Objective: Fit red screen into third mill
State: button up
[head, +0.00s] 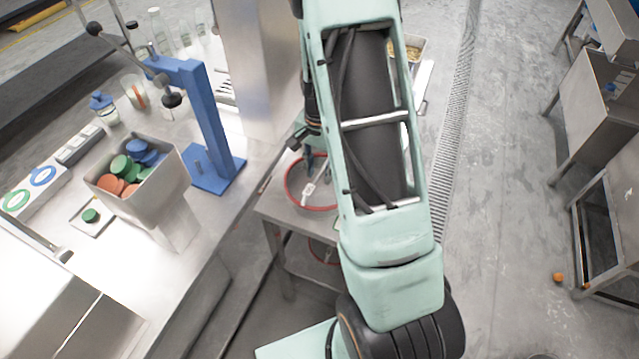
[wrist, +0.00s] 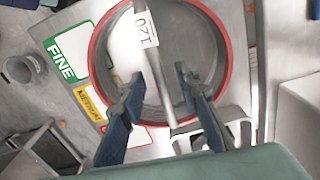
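A round screen with a red rim (wrist: 228,42) lies under my gripper (wrist: 159,80) in the wrist view. A grey bar crosses it, with a white tag reading "120" (wrist: 146,29). My two fingers are spread apart, one on each side of the bar, with gaps showing between them and it. In the head view the red screen (head: 333,207) rests on a small steel table, partly hidden by my arm. My gripper is mostly hidden there too. I cannot tell which machine is the third mill.
A sign with a green "FINE" label (wrist: 61,62) lies beside the screen. Another red ring (head: 320,252) shows on the shelf below. A steel bench at left holds a blue stand (head: 213,120) and a hopper of coloured discs (head: 165,190). Steel machines (head: 600,95) stand at right beyond open floor.

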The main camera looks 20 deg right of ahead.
jog(key=shift+f, duration=0.25)
dwell(0.4)
jog(key=shift+c, duration=0.2)
grip_shut()
dwell(0.4)
